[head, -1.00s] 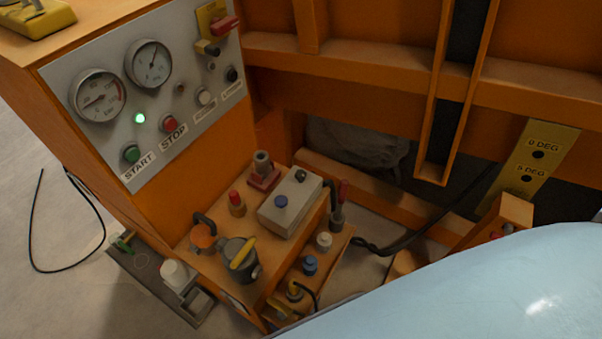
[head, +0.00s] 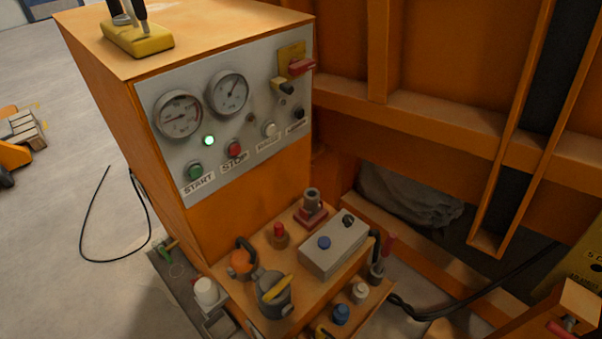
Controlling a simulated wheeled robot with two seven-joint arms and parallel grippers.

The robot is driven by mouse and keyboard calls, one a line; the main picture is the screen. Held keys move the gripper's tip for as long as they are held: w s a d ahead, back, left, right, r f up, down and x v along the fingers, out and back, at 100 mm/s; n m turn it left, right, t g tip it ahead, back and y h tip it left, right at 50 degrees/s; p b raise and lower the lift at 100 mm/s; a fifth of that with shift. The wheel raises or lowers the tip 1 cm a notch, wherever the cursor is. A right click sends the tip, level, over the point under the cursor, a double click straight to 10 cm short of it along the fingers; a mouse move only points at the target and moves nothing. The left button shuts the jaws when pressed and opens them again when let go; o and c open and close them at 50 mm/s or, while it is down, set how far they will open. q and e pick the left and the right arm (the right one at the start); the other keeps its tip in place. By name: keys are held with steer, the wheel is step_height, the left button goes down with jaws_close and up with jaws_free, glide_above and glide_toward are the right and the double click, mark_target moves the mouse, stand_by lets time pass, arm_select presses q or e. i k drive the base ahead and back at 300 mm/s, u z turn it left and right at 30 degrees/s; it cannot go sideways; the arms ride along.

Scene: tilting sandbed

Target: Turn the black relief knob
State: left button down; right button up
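Several black knobs show, and I cannot tell which is the relief knob. A small black knob (head: 348,220) sits on top of the grey box (head: 333,248) on the orange bench. Another small black knob (head: 298,114) is at the right end of the grey control panel (head: 225,160), above a label too small to read. A black knob (head: 286,89) also sticks out below the yellow plate with the red lever (head: 301,67). Neither of my grippers is in view.
The panel carries two gauges (head: 179,114), a lit green lamp (head: 209,140), a START button (head: 195,172) and a STOP button (head: 233,148). Fittings crowd the bench, including a yellow-handled valve (head: 276,293). A black cable (head: 83,222) lies on the floor at left, which is otherwise mostly open.

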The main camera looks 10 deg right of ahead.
mark_target(347, 220)
steer(key=k, duration=1)
steer(key=z, duration=1)
steer(key=i, duration=0.8)
steer(key=u, duration=0.8)
